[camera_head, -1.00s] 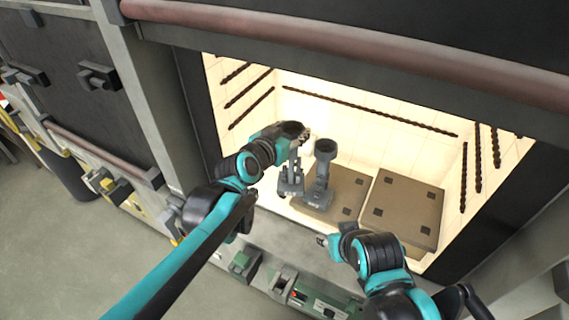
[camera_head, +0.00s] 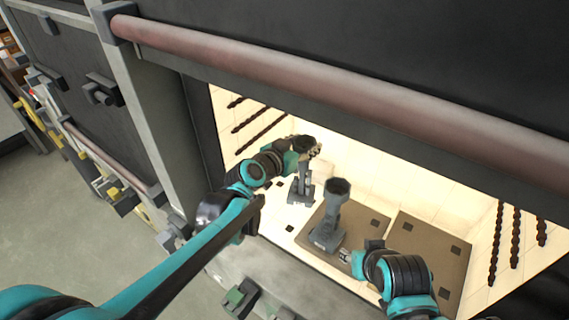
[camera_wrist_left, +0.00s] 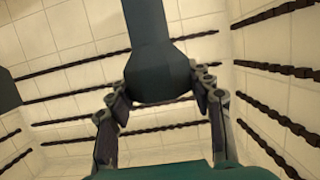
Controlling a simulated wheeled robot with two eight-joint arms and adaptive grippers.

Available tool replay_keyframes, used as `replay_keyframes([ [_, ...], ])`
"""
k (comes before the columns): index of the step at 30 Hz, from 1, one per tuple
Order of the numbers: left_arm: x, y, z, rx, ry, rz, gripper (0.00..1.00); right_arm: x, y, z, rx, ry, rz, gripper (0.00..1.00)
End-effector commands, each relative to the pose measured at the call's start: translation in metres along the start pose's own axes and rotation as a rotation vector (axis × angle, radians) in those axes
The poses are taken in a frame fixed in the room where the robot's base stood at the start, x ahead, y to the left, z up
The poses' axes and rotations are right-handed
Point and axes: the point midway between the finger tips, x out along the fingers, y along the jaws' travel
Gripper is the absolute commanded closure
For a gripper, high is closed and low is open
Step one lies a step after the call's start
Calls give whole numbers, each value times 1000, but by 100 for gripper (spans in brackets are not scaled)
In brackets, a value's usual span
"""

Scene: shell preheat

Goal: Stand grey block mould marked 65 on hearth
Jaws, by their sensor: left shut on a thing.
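A grey mould (camera_head: 303,188) with a cup-shaped top and wider foot is in my left gripper (camera_head: 311,151), inside the lit chamber. It is about upright, left of the brown slabs; I cannot tell whether its foot touches the floor. In the left wrist view the gripper (camera_wrist_left: 163,92) has its fingers on both sides of the dark grey mould (camera_wrist_left: 150,40). A second grey mould (camera_head: 328,228) stands on the left brown hearth slab (camera_head: 368,222). No number is legible on either. My right gripper (camera_head: 347,257) is low at the chamber front, close to the second mould's foot; its jaws are unclear.
A right brown slab (camera_head: 428,242) lies beside the left one and looks bare apart from dark square marks. Dark twisted rods (camera_head: 258,130) line the chamber walls. A thick reddish bar (camera_head: 340,82) crosses above the opening. Green-grey fittings (camera_head: 238,298) sit below the front edge.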

Motion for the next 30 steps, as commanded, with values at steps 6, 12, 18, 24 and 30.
replay_keyframes([
  [6,2,-46,27,-2,2,-4,100,4,0,2,0,0,0,60],
  [12,2,-61,38,0,1,-1,100,5,0,3,0,0,0,60],
  [18,10,-62,63,0,1,0,100,8,0,6,0,0,0,60],
  [24,14,-61,77,0,1,0,100,10,0,7,0,0,0,60],
  [30,14,-61,76,0,1,0,100,10,0,7,0,0,0,60],
])
